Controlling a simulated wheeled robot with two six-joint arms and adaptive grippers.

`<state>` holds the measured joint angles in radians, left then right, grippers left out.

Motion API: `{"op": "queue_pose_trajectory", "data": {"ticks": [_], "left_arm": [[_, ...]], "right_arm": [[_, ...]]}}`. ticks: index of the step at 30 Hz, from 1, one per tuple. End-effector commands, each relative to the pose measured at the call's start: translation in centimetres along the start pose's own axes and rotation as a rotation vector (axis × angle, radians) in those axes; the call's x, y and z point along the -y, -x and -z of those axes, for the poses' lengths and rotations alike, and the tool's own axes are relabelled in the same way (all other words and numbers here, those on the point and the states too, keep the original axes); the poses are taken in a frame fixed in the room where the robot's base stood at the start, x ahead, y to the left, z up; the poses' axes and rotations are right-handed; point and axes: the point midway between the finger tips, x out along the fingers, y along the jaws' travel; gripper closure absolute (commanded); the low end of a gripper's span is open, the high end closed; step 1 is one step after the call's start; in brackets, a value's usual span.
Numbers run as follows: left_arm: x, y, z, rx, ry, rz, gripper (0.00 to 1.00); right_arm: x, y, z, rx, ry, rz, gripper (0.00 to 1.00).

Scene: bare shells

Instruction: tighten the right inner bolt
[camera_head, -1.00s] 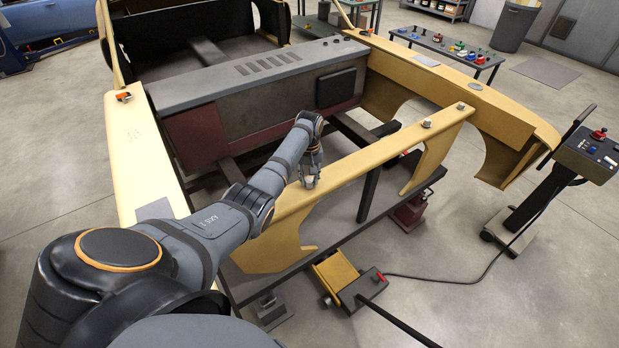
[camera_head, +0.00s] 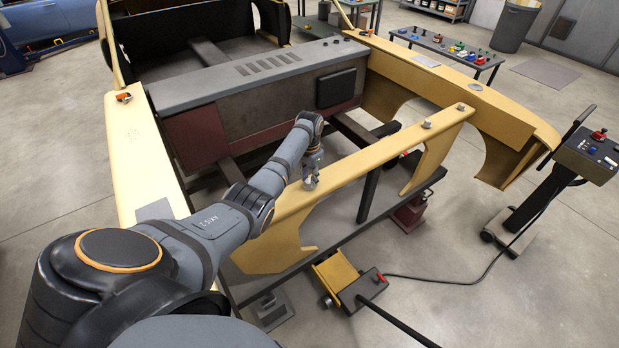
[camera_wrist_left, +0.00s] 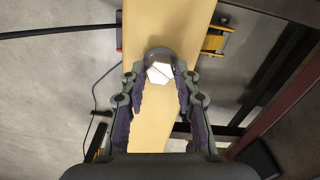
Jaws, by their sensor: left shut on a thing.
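The yellow crossbeam (camera_head: 350,165) runs across the front of the bare car shell. My left gripper (camera_head: 311,184) points down onto its top, left of the beam's middle. In the left wrist view, the gripper's fingers (camera_wrist_left: 160,82) are shut on a bright hex bolt head (camera_wrist_left: 159,71) with a dark round collar. In the head view the gripper mostly hides this bolt. Two more bolts stand free on the beam's right part, one nearer the middle (camera_head: 427,125) and one near the end (camera_head: 461,107). My right gripper is not in view.
A black control console (camera_head: 588,155) stands at the right, its cable running to a yellow and black floor unit (camera_head: 350,285) before the beam. The yellow fenders (camera_head: 130,150) flank the bay. A tool table (camera_head: 445,48) is at the back right. Space above the beam's right part is clear.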

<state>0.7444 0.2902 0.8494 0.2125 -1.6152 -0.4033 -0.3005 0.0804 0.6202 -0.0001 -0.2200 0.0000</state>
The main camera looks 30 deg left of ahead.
Motion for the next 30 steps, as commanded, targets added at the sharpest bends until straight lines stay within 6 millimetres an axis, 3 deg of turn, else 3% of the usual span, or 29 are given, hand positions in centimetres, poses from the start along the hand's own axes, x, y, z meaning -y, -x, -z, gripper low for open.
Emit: {"op": "queue_pose_trajectory", "data": {"ticks": [30], "left_arm": [[0.38,0.64,0.36,-0.008,-0.879,0.015,1.0]], "right_arm": [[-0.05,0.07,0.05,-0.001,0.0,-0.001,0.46]]}}
